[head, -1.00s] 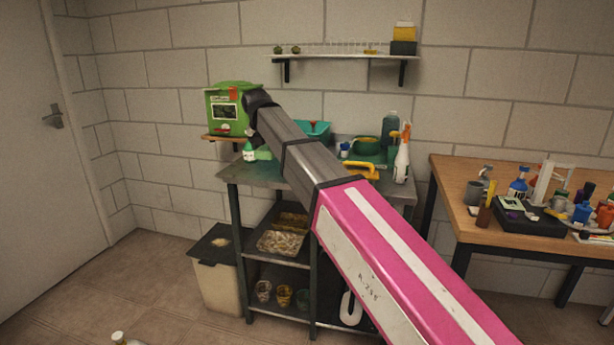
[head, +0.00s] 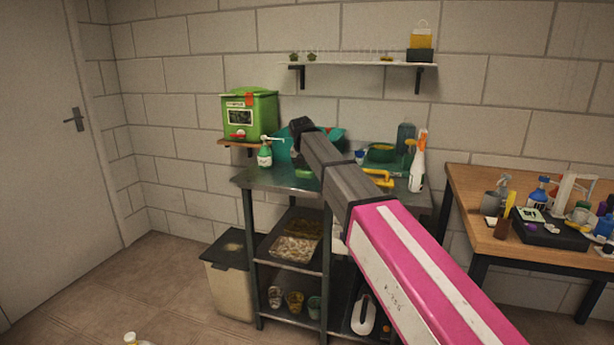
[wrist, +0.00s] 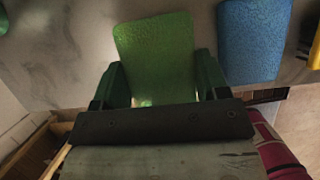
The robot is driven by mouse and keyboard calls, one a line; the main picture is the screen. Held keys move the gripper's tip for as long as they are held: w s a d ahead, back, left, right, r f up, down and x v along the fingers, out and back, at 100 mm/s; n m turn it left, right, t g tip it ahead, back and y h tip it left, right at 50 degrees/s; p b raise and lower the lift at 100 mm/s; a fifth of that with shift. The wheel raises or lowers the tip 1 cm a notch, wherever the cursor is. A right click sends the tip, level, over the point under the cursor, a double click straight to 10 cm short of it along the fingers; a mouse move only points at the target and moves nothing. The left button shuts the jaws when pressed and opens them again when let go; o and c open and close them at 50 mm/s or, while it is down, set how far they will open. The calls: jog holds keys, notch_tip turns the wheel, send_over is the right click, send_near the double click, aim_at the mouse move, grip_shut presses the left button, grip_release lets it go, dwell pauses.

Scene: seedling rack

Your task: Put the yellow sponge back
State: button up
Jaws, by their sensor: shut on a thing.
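My gripper (wrist: 162,80) is shut on a flat green sponge-like pad (wrist: 155,45) in the wrist view, one dark green finger on each side of it. The pad looks green on the face I see; I cannot tell the colour of its other side. A blue pad (wrist: 252,38) lies to its right on the grey surface, apart from the gripper. A yellow thing (wrist: 315,45) is cut off at the right edge, so I cannot tell what it is. In the head view my arm hides the gripper's fingers over the metal bench (head: 262,180).
On the bench stand a green-and-white pump bottle (head: 265,155), a teal tub (head: 335,138), a yellow-handled tool (head: 380,178) and a white spray bottle (head: 418,165). A green dispenser (head: 250,115) is at the back left. A wall shelf (head: 350,64) is above; a crowded wooden table (head: 465,190) is right.

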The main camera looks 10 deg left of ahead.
jog(key=shift+f, duration=1.55)
jog(key=shift+f, duration=0.1)
jog(key=o, duration=0.9)
jog(key=v, duration=1.2)
